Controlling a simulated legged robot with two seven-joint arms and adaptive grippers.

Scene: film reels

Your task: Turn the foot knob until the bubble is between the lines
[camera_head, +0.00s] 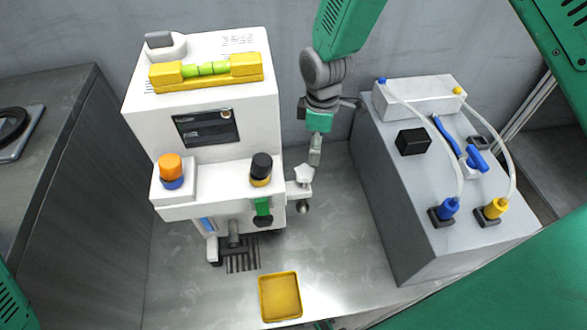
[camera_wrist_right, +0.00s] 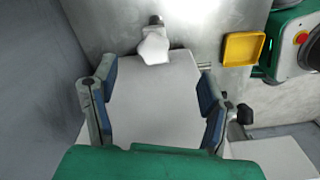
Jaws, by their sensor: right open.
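The white machine (camera_head: 200,120) carries a yellow level (camera_head: 165,77) with a green vial (camera_head: 205,69) on its top. The bubble and lines are too small to place. A white lobed foot knob (camera_head: 304,173) sits on a bracket at the machine's lower right side, with a dark round end below it. In the right wrist view the knob (camera_wrist_right: 153,45) lies just beyond the fingertips, between their lines. My right gripper (camera_head: 315,158) is open above the knob; its spread fingers (camera_wrist_right: 156,72) show apart from it. My left gripper is not seen.
A yellow tray (camera_head: 280,297) lies on the metal table in front of the machine. A grey box (camera_head: 400,210) with tubes and blue and yellow plugs stands to the right. Orange (camera_head: 171,166) and black (camera_head: 261,167) knobs sit on the machine's front ledge.

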